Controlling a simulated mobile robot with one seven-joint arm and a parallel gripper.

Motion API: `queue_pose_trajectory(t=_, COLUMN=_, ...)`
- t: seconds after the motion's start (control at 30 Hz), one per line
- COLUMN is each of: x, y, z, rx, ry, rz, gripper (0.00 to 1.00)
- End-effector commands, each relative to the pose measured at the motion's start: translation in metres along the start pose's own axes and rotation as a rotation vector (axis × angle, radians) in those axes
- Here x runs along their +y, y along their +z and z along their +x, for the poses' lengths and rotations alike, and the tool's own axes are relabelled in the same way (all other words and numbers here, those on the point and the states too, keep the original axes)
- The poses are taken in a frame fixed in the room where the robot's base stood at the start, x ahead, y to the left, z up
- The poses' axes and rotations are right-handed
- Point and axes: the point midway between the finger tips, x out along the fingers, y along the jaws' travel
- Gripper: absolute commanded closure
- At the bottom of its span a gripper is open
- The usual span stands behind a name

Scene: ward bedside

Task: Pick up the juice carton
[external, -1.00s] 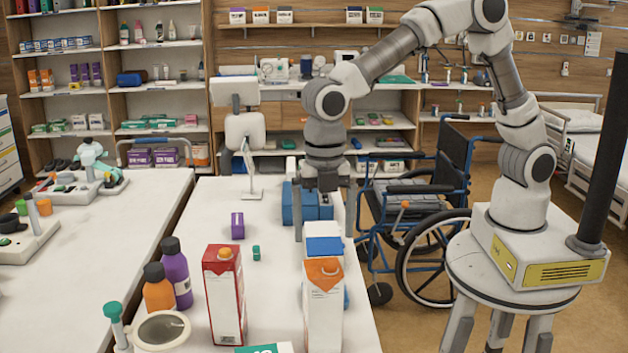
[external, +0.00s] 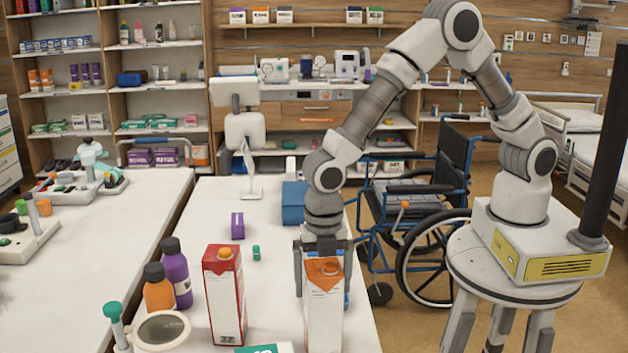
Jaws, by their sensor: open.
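A tall white carton with an orange top and cap (external: 323,318) stands upright at the near right edge of the table. A red-and-white carton with an orange cap (external: 226,303) stands upright to its left. I cannot tell from the labels which one is the juice carton. My gripper (external: 323,285) points down, open, with one finger on each side of the orange-topped carton in the picture. That carton's top covers part of my gripper's palm, so it stands nearer the camera. The blue-and-white item behind it is now mostly hidden. I see no clear contact.
An orange bottle (external: 158,294) and a purple bottle (external: 175,274) stand left of the red carton. A small purple box (external: 237,225), a green-capped vial (external: 256,253) and a blue box (external: 293,203) sit farther back. A wheelchair (external: 430,220) stands right of the table.

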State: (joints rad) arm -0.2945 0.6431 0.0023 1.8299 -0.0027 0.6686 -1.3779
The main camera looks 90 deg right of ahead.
Motion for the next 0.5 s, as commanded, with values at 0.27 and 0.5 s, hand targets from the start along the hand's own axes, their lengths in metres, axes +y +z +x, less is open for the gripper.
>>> queue_pose_trajectory(t=0.27, x=0.0, y=0.0001, z=0.0, rx=0.0, ry=0.0, rz=0.0, gripper=0.2)
queue_pose_trajectory(t=0.5, x=0.0, y=0.0001, z=-0.0002, rx=0.0, ry=0.0, rz=0.0, gripper=0.63)
